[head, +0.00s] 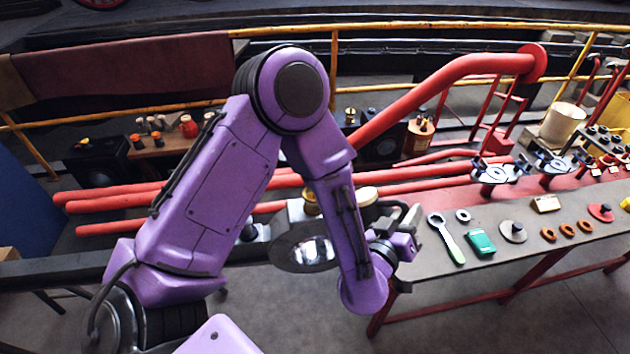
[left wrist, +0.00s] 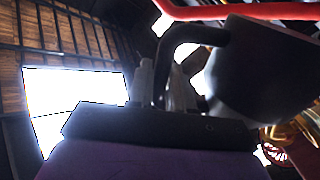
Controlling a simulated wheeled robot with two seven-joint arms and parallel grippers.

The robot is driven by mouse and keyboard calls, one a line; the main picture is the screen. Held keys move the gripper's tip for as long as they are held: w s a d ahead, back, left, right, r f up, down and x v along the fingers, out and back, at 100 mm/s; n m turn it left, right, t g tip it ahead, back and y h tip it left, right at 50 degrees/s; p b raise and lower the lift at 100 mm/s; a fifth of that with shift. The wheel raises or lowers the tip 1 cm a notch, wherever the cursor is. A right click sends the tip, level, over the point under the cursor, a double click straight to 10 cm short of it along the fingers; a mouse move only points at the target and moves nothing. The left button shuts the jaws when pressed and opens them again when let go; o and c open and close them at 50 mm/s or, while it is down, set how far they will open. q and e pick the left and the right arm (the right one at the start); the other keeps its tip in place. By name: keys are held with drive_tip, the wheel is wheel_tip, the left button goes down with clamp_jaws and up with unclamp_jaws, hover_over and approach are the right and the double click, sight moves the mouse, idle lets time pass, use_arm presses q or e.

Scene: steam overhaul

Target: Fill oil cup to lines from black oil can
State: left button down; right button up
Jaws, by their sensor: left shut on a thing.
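My left gripper (head: 408,220) is at the left end of the grey bench, partly hidden by my own wrist. In the left wrist view its two fingers (left wrist: 163,88) are shut on the bent handle of a dark can, the black oil can (left wrist: 262,72). The can's body hangs to the right of the fingers; its spout is not clear. A brass fitting (head: 311,203), possibly the oil cup, shows behind my forearm above a shiny round metal part (head: 305,252). Its lines and oil level cannot be made out. Brass also shows at the wrist view's right edge (left wrist: 290,148). My right gripper is not in view.
The grey bench (head: 480,220) holds a spanner (head: 447,238), a green box (head: 481,243), a grey disc (head: 513,232) and several orange rings. Red pipes (head: 120,204) run behind my arm. A thick red pipe (head: 440,90) rises to the right.

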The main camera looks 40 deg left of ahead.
use_arm(q)
drive_tip(key=f+b, duration=0.1)
drive_tip(key=f+m+b, duration=0.1)
drive_tip(key=f, duration=0.1)
drive_tip(key=f+m+b, duration=0.1)
drive_tip(key=f+b, duration=0.1)
drive_tip(key=shift+d+f, duration=0.15)
drive_tip(key=shift+d, duration=0.25)
drive_tip(key=shift+d+f+m, duration=0.15)
drive_tip(key=shift+f+m, duration=0.1)
drive_tip(key=shift+m, duration=0.25)
drive_tip(key=f+m+b, duration=0.1)
drive_tip(key=f+m, duration=0.1)
drive_tip(key=a+f+m+b, duration=0.1)
drive_tip(key=f+b, duration=0.1)
drive_tip(key=shift+a+f+m, duration=0.2)
drive_tip(key=shift+f+m, duration=0.1)
drive_tip(key=shift+m, duration=0.1)
